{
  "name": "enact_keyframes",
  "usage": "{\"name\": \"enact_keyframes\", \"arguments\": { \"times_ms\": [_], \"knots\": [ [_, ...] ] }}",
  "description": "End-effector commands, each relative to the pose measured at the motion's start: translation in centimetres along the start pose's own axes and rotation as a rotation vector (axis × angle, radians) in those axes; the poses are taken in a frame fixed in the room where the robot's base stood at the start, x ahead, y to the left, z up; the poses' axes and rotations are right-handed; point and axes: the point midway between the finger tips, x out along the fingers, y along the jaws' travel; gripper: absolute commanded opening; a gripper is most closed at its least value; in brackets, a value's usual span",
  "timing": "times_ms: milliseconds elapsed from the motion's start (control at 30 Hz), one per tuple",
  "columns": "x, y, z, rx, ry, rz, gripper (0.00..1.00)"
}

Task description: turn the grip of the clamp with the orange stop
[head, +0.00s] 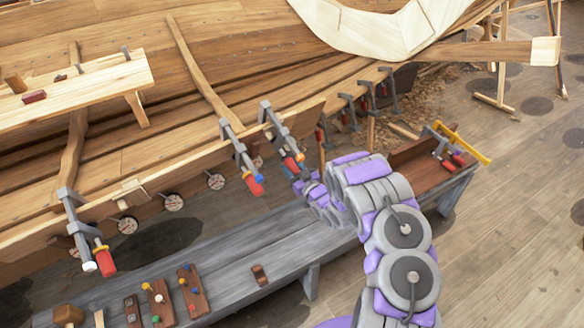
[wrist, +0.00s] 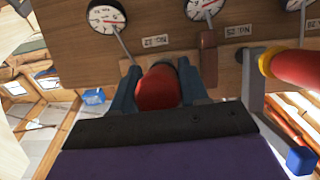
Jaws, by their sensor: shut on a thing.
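A grey clamp (head: 277,127) with a red grip (head: 291,164) hangs on the hull's lower plank edge. A small orange-red bit, perhaps its stop, shows at its lower end in the head view. My gripper (head: 297,172) is at that grip, partly hidden by my own arm. In the wrist view my gripper (wrist: 160,88) has its two dark fingers on either side of the red grip (wrist: 158,90), shut on it. The clamp's stop is not visible there. A neighbouring clamp (head: 237,150) has a red grip and a blue stop, also close by in the wrist view (wrist: 300,160).
Another clamp (head: 75,215) with a white stop hangs at the left. Several clamps (head: 366,90) hang farther right. Round dials (wrist: 107,16) sit on the plank. A grey bench (head: 200,270) carrying small boards runs below. Wooden floor is open at the right.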

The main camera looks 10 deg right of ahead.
Motion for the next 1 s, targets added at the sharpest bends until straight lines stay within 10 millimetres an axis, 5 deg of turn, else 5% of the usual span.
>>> {"name": "enact_keyframes", "arguments": {
  "times_ms": [1000],
  "knots": [
    [-0.15, -0.36, 0.36, 0.806, -0.007, -0.310, 0.14]
  ]
}}
